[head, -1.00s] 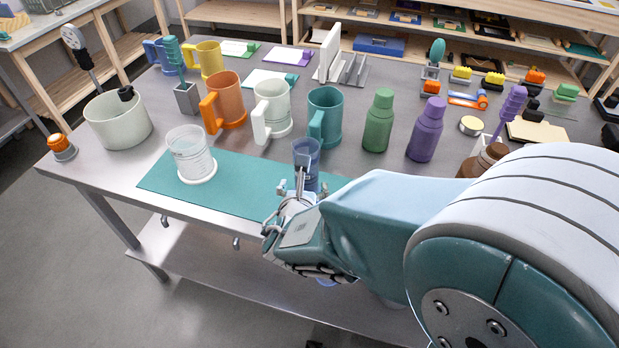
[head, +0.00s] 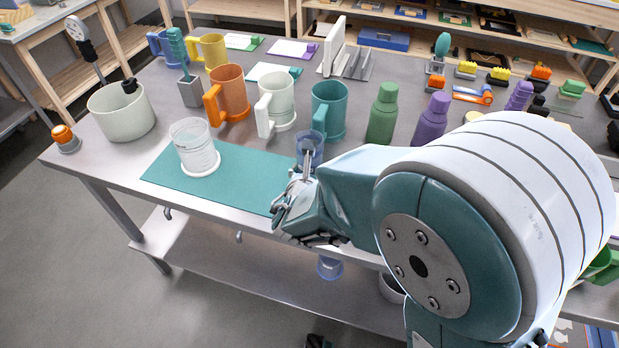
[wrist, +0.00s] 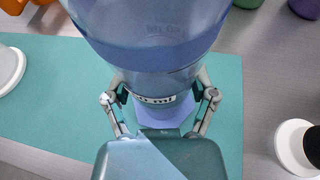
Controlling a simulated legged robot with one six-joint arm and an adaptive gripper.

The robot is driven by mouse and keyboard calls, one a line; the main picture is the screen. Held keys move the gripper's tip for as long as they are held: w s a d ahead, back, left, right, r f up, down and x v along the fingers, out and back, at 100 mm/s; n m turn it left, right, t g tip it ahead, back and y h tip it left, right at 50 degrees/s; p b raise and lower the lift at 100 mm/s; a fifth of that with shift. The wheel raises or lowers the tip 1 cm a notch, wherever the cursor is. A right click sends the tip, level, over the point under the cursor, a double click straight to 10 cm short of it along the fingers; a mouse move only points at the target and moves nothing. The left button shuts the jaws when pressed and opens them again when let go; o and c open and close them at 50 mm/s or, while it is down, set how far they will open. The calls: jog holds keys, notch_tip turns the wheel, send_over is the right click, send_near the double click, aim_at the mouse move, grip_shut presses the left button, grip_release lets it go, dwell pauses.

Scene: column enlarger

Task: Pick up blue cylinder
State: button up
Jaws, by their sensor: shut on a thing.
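The blue cylinder (head: 309,148) is a clear blue measuring cylinder above the right part of the teal mat (head: 240,182). My gripper (head: 297,184) reaches it from the front edge of the table and is shut on it. In the wrist view the blue cylinder (wrist: 155,55) fills the upper middle, its wide body toward the camera and its violet-blue foot below. The fingers (wrist: 160,100) close on both sides of its lower part, near a printed label. I cannot tell whether the foot touches the mat.
A clear beaker (head: 194,146) stands on the mat to the left. Behind are an orange mug (head: 229,92), a white mug (head: 277,98), a teal mug (head: 329,106), a green bottle (head: 383,113) and a purple bottle (head: 431,120). A pale pot (head: 120,112) stands at the left.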

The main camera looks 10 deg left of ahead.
aim_at(320, 156)
jog(key=shift+a+r, duration=0.1)
jog(key=shift+r, duration=0.4)
jog(key=s+d+r, duration=0.1)
jog(key=r, duration=0.1)
jog(key=s+d+r, duration=0.1)
jog(key=r, duration=0.2)
jog(key=s+d+r, duration=0.1)
jog(key=s+r, duration=0.1)
jog(key=r, duration=0.1)
jog(key=shift+d+r, duration=0.1)
jog(key=shift+r, duration=0.05)
jog(key=s+d+r, duration=0.3)
jog(key=s+d, duration=0.2)
jog(key=s, duration=0.2)
jog(key=shift+s+r, duration=0.2)
jog(key=shift+r, duration=0.15)
jog(key=shift+d, duration=0.1)
jog(key=o, duration=0.7)
jog(key=c, duration=0.7)
